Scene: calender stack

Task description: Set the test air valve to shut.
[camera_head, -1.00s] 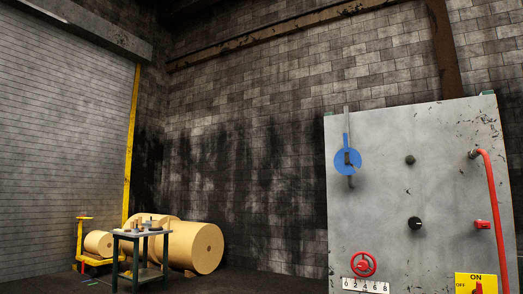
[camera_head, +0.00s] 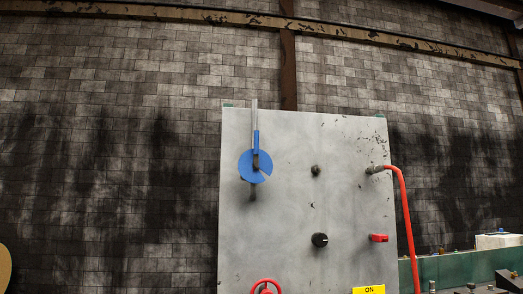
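A grey upright panel (camera_head: 285,200) carries several controls. At its upper left is a blue disc (camera_head: 247,166) with a notch at its lower right. A blue-sleeved handle (camera_head: 256,143) stands upright over the disc, and a dark stub hangs below it. A red handwheel (camera_head: 266,285) is cut off by the bottom edge. A black knob (camera_head: 319,240) with a white mark sits at lower middle, and a small dark knob (camera_head: 315,170) above it. A long red lever (camera_head: 404,220) hangs from a pivot at the right. No label naming the test air valve is readable. Neither gripper is in view.
A small red switch (camera_head: 379,238) is on the panel's right side. A yellow plate (camera_head: 369,290) marked ON is partly cut off below. Green machinery (camera_head: 450,268) with a pale block stands at the right. A dark brick wall (camera_head: 100,150) is behind.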

